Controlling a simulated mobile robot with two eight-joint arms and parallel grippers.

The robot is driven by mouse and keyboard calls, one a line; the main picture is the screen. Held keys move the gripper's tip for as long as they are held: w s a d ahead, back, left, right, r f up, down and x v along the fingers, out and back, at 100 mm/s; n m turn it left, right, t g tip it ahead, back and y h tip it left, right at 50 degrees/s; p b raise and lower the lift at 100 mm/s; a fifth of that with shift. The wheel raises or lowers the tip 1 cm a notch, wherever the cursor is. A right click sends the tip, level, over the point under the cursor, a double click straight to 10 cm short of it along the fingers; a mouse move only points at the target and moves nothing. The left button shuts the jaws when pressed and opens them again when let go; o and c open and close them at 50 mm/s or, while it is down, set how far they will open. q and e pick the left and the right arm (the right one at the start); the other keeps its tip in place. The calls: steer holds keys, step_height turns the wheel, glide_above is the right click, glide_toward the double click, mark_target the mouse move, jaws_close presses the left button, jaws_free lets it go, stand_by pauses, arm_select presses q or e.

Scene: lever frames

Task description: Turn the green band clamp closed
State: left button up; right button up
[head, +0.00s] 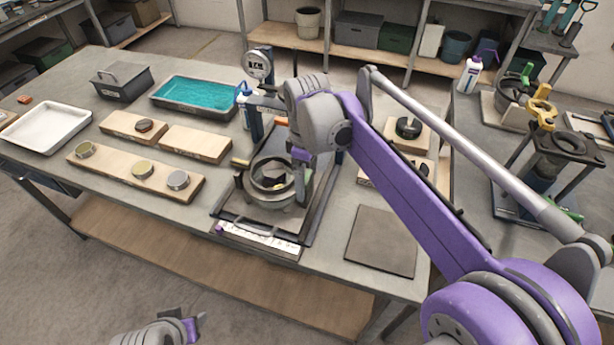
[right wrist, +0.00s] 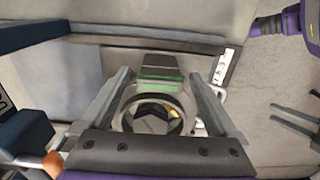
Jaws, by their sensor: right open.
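A round clamp fixture (head: 283,199) with a ring stands on a dark tray on the bench, below my right gripper. In the right wrist view the ring (right wrist: 183,116) lies between my fingers, with a dark faceted part inside and a small yellow part at its edge. My right gripper (right wrist: 164,88) is open, one finger on each side of the ring; contact cannot be told. My left gripper (head: 168,332) is at the bottom edge, off the bench; two separated fingers show in the wrist view (right wrist: 297,121).
A dial gauge (head: 258,65) on a post stands behind the fixture. A white scale strip (head: 258,241) runs along its front. Wooden boards with round parts (head: 135,174) lie left, and a dark mat (head: 381,241) lies right. A teal-filled tray (head: 195,95) is behind.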

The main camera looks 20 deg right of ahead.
steer(key=c, duration=1.4)
steer(key=shift+m, duration=0.3)
steer(key=m+p, duration=0.1)
steer(key=m, duration=0.1)
steer(key=shift+m, duration=0.4)
steer(key=m+p, duration=0.1)
steer(key=m, duration=0.2)
steer(key=shift+w+a+m, duration=0.1)
steer(key=shift+m, duration=0.2)
steer(key=m+p, duration=0.1)
steer(key=m, duration=0.3)
steer(key=shift+w, duration=0.1)
steer(key=shift+o, duration=0.3)
steer(key=m, duration=0.4)
